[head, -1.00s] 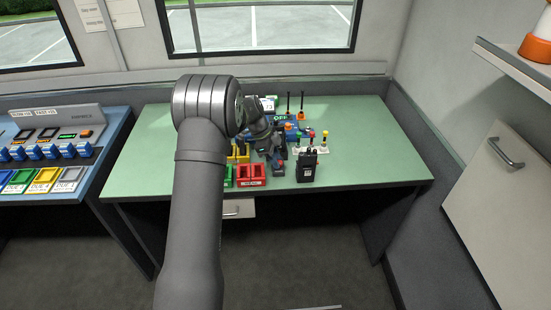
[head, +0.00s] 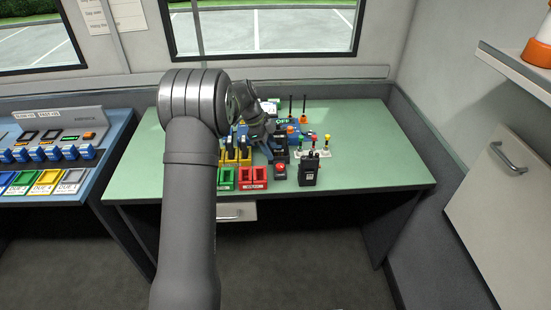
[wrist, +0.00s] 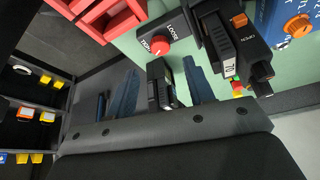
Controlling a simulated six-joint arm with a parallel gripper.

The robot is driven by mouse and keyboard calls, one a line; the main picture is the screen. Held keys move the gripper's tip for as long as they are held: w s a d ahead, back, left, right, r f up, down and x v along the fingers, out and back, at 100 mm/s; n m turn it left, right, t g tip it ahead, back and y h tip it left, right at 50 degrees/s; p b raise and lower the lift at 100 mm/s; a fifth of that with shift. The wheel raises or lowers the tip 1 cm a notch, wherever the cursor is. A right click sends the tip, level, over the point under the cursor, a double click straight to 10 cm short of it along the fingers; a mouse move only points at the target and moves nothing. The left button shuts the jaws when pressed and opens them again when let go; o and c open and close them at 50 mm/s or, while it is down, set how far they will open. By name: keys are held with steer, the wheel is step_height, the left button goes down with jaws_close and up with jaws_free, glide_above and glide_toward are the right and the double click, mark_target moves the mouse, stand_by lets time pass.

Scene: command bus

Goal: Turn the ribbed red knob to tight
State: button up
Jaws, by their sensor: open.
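The red knob (wrist: 160,45) sits on a small black base with white lettering that appears to read TIGHT and LOOSE in the wrist view. I cannot tell for certain which word its mark points to. In the head view the red knob (head: 281,167) is at the desk's front, right of the red trays. My gripper (wrist: 160,67) is open, with its two blue fingers apart and nothing gripped. The knob lies beyond the fingertips, apart from them. In the head view my gripper (head: 266,150) is above and behind the knob, its fingers hard to make out.
A black handheld radio (head: 309,170) stands right of the knob and shows in the wrist view (wrist: 160,88). Red trays (head: 253,177) lie left of it. A black switch unit (wrist: 229,42) and a blue panel with an orange knob (wrist: 297,27) are near. The desk's right side (head: 375,155) is clear.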

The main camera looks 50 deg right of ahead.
mark_target(280, 166)
steer(key=v, duration=1)
steer(key=shift+r, duration=0.25)
steer(key=shift+w+a, duration=0.1)
steer(key=s+a+n+t+h, duration=0.25)
steer(key=s+n+t, duration=0.55)
steer(key=n, duration=1)
steer(key=shift+g+y, duration=0.35)
steer(key=shift+g, duration=0.55)
steer(key=x, duration=0.5)
steer(key=s+x, duration=0.1)
steer(key=x, duration=0.5)
steer(key=s+x, duration=0.1)
steer(key=x, duration=0.4)
steer(key=shift+s+f, duration=0.15)
steer(key=shift+f, duration=0.55)
steer(key=c, duration=1)
